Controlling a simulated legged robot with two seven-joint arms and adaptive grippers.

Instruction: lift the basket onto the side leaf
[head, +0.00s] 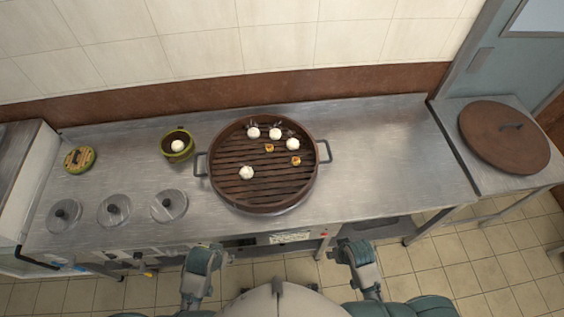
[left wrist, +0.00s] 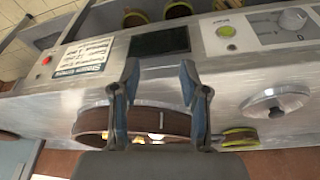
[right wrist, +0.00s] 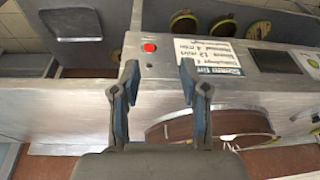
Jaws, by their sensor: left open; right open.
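The basket (head: 232,186) is a large round brown steamer with a slatted floor and a looped handle at each side. It sits on the steel counter, holding several white buns and two small yellow pieces. The side leaf (head: 486,183) is the steel surface at the far right, with a big brown round lid (head: 490,145) on it. My left gripper (left wrist: 160,72) and right gripper (right wrist: 158,70) are open and empty, in front of the counter and apart from the basket. The basket shows partly behind the fingers in the left wrist view (left wrist: 92,124) and at lower right in the right wrist view (right wrist: 225,124).
The counter (head: 400,150) is clear between basket and leaf. A tiled wall closes the back.

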